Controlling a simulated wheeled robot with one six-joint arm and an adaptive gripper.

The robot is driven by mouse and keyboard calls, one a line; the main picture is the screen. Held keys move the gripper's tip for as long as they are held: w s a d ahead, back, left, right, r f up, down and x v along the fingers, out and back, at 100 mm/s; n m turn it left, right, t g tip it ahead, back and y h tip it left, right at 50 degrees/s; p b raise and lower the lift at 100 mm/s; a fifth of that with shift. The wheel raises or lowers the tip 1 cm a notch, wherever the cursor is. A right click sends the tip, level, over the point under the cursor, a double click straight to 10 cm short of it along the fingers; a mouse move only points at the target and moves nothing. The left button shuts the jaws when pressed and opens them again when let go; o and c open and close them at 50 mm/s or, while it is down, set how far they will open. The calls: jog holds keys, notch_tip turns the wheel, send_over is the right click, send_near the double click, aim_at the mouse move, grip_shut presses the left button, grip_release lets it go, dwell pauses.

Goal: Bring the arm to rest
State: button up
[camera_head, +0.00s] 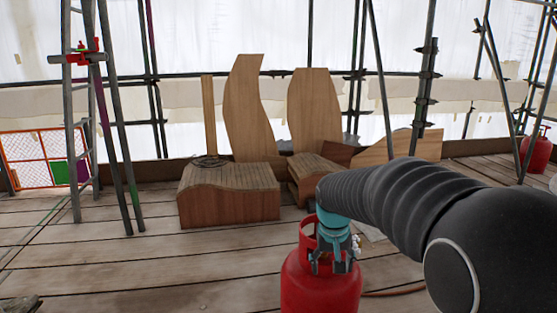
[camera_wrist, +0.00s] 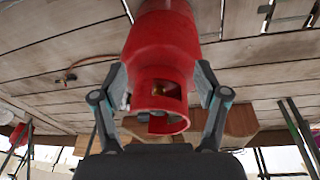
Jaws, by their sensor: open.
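My gripper (camera_head: 334,266) points down at the top of a red gas cylinder (camera_head: 320,288) in the head view. In the wrist view my gripper (camera_wrist: 160,82) is open, with one finger on each side of the cylinder's collar (camera_wrist: 160,122). The red cylinder (camera_wrist: 163,45) stands on the plank floor. I cannot tell whether the fingers touch the collar. My arm reaches in from the right and hides part of the floor.
Wooden blocks (camera_head: 228,205) and tall shaped boards (camera_head: 315,108) stand behind the cylinder. Scaffold poles and a ladder (camera_head: 74,150) rise at left. Another red cylinder (camera_head: 537,154) stands far right. A hose (camera_head: 395,292) lies on the planks. The left floor (camera_head: 130,270) is mostly clear.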

jog(key=s+d+r+t, duration=0.1)
jog(key=s+r, duration=0.1)
jog(key=s, duration=1.1)
jog(key=s+d+r+t, duration=0.1)
jog(key=s+r+t, duration=0.1)
jog(key=s, duration=1.1)
jog(key=shift+d+r+t+y, duration=0.3)
jog(key=shift+d+r+y, duration=0.1)
jog(key=shift+r, duration=0.1)
